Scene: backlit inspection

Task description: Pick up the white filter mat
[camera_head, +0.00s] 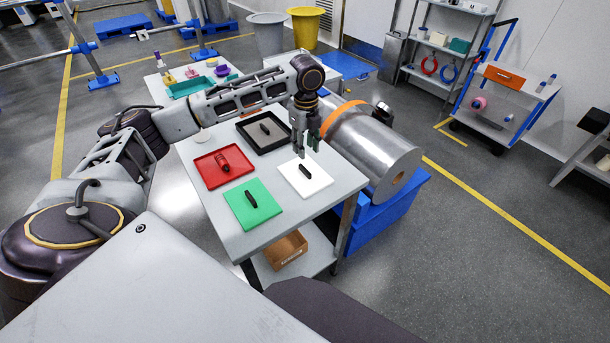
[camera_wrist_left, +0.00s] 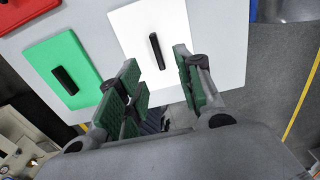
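The white filter mat (camera_head: 318,183) lies flat on the grey table at its right side, with a black handle (camera_head: 305,172) on top. It also shows in the left wrist view (camera_wrist_left: 180,25). My left gripper (camera_head: 306,152) is above the table near the mat's far edge, apart from the handle. In the left wrist view my left gripper (camera_wrist_left: 160,85) has its green-padded fingers spread with nothing between them. My right gripper is not seen in either view.
A green mat (camera_head: 265,208) with a black handle and a red tray (camera_head: 205,168) with a dark object lie to the left. A black-rimmed tray (camera_head: 243,122) lies behind. A large metal roll (camera_head: 375,150) stands close on the right. A cardboard box (camera_head: 284,250) sits on the lower shelf.

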